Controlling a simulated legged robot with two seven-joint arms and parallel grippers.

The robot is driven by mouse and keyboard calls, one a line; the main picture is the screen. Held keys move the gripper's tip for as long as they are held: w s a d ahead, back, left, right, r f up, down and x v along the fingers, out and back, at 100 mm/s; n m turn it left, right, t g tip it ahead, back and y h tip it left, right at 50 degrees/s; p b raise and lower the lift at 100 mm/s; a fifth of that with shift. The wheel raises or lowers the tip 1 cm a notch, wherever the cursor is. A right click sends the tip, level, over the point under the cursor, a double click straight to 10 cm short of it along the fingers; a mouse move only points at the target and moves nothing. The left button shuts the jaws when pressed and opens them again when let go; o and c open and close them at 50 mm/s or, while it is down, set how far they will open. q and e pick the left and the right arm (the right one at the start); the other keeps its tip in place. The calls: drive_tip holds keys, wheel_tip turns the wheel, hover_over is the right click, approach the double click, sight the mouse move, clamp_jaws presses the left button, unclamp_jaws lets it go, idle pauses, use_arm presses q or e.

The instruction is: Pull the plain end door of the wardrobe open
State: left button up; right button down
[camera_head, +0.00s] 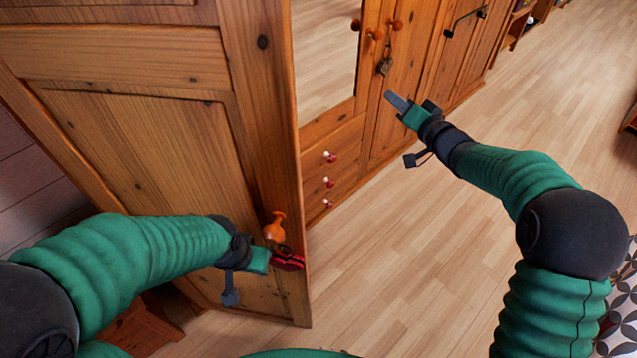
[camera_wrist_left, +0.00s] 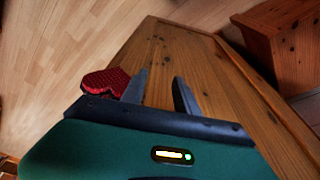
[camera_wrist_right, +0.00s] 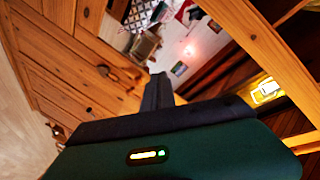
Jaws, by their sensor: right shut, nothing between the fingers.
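The plain end door (camera_head: 150,150) of the wardrobe (camera_head: 345,150) stands swung out from the front at the left of the head view, its panelled face towards me. An orange knob (camera_head: 275,228) sits near its free edge, with a red heart ornament (camera_head: 288,262) hanging below it. My left gripper (camera_head: 272,263) is beside the ornament, low by that edge. In the left wrist view its fingers (camera_wrist_left: 160,92) are apart, with the door's wood (camera_wrist_left: 205,70) behind them; contact cannot be told. My right gripper (camera_head: 397,102) is shut and empty in front of the wardrobe's further doors (camera_wrist_right: 158,92).
A mirror door (camera_head: 325,55) and drawers with red-and-white knobs (camera_head: 329,182) lie beyond the open door. A low wooden piece (camera_head: 145,325) stands at lower left. The wooden floor (camera_head: 400,240) in front is clear.

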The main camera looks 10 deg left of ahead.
drive_tip(key=s+a+n+g+y, duration=0.4)
drive_tip(key=a+g+y, duration=0.4)
drive_tip(key=a+y, duration=0.1)
drive_tip(key=s+d+f+n+g+h, duration=0.1)
drive_tip(key=s+f+g, duration=0.3)
drive_tip(key=s+g, duration=0.2)
drive_tip(key=s+d+f+g, duration=0.2)
drive_tip(key=s+f+g, duration=0.1)
drive_tip(key=s+g, duration=0.25)
drive_tip(key=s+a+b, duration=0.2)
drive_tip(key=s+a, duration=0.5)
drive_tip(key=a, duration=0.2)
drive_tip(key=shift+a, duration=0.15)
drive_tip(key=shift+s+g, duration=0.1)
drive_tip(key=shift+g, duration=0.15)
